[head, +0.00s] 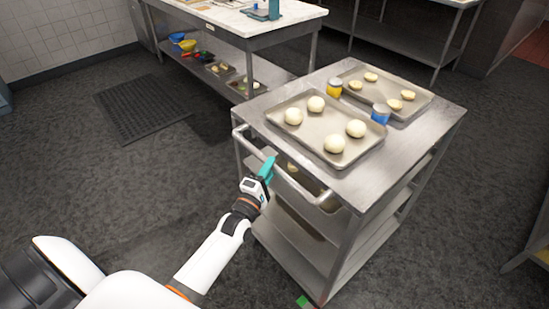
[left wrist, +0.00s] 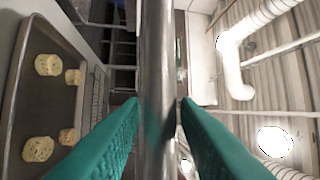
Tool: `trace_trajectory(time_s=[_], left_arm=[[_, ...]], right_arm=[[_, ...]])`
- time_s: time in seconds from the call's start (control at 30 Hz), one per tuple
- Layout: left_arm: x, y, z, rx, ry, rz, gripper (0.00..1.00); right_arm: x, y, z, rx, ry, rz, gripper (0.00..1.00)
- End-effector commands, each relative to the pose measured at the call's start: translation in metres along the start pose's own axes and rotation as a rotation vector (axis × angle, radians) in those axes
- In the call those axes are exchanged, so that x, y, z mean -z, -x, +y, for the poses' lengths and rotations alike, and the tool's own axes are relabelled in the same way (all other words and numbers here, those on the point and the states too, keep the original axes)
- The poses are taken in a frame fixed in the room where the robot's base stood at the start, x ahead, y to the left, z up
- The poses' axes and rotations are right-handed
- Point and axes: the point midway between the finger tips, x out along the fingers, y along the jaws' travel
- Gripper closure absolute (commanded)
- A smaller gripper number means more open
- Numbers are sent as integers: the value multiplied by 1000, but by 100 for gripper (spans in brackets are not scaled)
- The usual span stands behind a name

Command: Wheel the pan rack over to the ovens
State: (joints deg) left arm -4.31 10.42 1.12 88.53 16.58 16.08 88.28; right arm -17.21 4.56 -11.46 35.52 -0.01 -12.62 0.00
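The pan rack is a steel cart (head: 375,178) with a flat top, lower shelves and a tubular handle (head: 310,195) along its near left side. The gripper looks shut on the bar. A tray with several pale dough balls (head: 335,144) sits on the cart top. No ovens can be made out.
A second tray (head: 415,107) and two small cans, yellow (head: 334,87) and blue (head: 380,113), stand on the cart top. A steel worktable (head: 250,40) stands behind. A black floor mat (head: 140,106) lies left. The floor left of the cart is clear.

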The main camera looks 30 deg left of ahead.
Motion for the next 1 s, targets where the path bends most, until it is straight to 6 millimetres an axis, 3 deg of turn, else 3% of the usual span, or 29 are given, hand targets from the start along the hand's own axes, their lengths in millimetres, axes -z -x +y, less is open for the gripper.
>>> trace_trajectory(time_s=[0.2, 0.57, 0.77, 1.0], left_arm=[[0, -28, 0, 0, 0, 0, 71], [0, -34, 1, -1, -1, 0, 71], [0, -34, 1, -1, -1, 0, 99], [0, -33, 1, -2, -1, 0, 100]], right_arm=[[0, 4, 0, 0, 0, 0, 64], [0, 4, 0, 0, 0, 0, 64], [0, 4, 0, 0, 0, 0, 64], [-1, 4, 0, 0, 0, -1, 64]])
